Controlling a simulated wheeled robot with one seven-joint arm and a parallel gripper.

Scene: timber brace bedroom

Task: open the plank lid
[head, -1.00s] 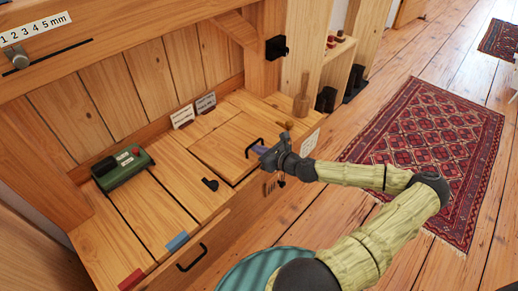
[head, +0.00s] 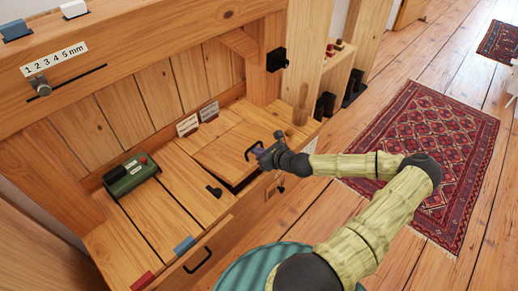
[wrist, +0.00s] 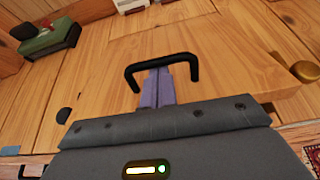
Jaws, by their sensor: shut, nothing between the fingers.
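The plank lid (head: 226,151) is a pale wooden panel set in the bench top at the right, with a black bar handle (head: 250,148). A dark gap shows under its front edge, so it looks slightly raised there. My gripper (head: 258,151) is at the handle. In the wrist view, the purple fingers (wrist: 157,88) are shut together and reach into the black handle loop (wrist: 162,63), with their tips by its crossbar. Nothing is held between them. The lid's surface (wrist: 225,60) fills much of that view. Contact with the handle cannot be told.
A green box (head: 130,173) with a red button stands on the bench at left. Two small cards (head: 198,118) stand behind the lid. A drawer with a black handle (head: 197,260) is in front. A wooden post (head: 266,60) rises behind; a rug (head: 425,150) lies on the floor.

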